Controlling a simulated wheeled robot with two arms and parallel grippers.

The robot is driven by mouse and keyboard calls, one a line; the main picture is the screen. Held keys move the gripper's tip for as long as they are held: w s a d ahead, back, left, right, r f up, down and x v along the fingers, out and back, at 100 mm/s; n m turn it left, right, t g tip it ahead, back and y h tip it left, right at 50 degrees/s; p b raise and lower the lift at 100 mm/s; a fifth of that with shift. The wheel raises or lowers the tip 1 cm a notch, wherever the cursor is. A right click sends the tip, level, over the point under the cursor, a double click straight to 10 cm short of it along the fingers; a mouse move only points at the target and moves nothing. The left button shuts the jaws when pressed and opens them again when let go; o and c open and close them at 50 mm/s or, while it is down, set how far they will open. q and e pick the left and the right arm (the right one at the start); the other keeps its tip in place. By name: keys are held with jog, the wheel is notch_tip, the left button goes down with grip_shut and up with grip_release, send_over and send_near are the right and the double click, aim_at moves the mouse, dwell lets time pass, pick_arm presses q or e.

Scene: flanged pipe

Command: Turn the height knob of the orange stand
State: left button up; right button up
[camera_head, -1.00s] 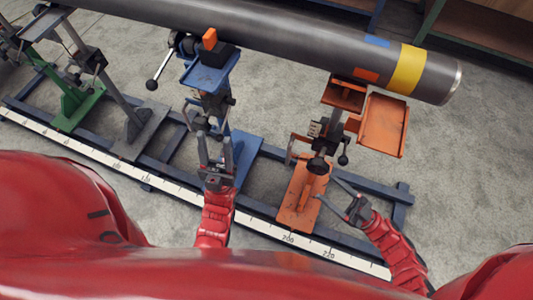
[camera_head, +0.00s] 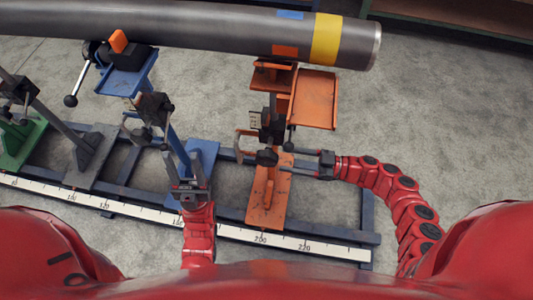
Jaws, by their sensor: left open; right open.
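The orange stand (camera_head: 265,208) stands on the blue rail frame under the right part of the pipe. A dark round knob (camera_head: 266,157) sits on the front of its post, with dark clamp parts above it. My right gripper (camera_head: 284,162) comes in from the right. It is open, with its fingers pointing left and the tips close to the knob's right side. I cannot tell whether they touch it. My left gripper (camera_head: 186,170) is open and seems empty, in front of the blue stand (camera_head: 203,157).
A grey pipe (camera_head: 200,27) with a yellow band spans the stands. An orange tray (camera_head: 315,98) juts out right of the post. A white scale (camera_head: 130,208) runs along the front rail (camera_head: 345,235). Grey and green stands are at left. The floor at right is clear.

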aim_at(257, 154)
jog(key=a, duration=0.3)
jog(key=w+a, duration=0.1)
jog(key=a, duration=0.3)
jog(key=shift+w, duration=0.2)
grip_shut()
